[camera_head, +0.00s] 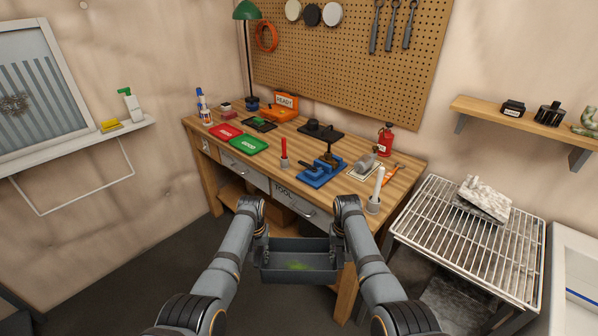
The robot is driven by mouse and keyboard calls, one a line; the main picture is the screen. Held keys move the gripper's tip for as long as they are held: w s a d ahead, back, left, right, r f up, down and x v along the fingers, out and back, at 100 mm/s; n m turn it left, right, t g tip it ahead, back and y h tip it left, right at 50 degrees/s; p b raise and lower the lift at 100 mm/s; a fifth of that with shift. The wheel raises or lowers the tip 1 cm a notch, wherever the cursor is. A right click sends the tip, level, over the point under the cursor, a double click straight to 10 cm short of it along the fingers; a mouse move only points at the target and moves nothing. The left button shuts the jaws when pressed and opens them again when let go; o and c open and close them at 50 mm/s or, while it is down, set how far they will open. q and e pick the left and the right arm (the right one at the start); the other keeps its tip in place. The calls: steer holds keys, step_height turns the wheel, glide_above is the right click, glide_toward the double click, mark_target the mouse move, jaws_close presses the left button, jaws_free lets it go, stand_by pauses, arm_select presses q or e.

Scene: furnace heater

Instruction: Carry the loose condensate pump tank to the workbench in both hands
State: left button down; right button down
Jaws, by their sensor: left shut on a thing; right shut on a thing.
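The condensate pump tank (298,246) is a dark grey open-topped box with a green patch on its inside floor. It is held level in the air in front of the workbench. My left gripper (262,244) is shut on the tank's left end. My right gripper (336,242) is shut on its right end. The fingertips are partly hidden by my wrists. The wooden workbench (390,185) stands just beyond the tank, and its front drawers face me.
A wire rack (465,240) stands at the right. A wall shelf (80,143) is at the left.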

arm_select(q)
steer(key=shift+a+r, duration=0.1)
steer(key=shift+r, duration=0.05)
arm_select(e)
steer(key=shift+d+r, duration=0.1)
steer(key=shift+r, duration=0.05)
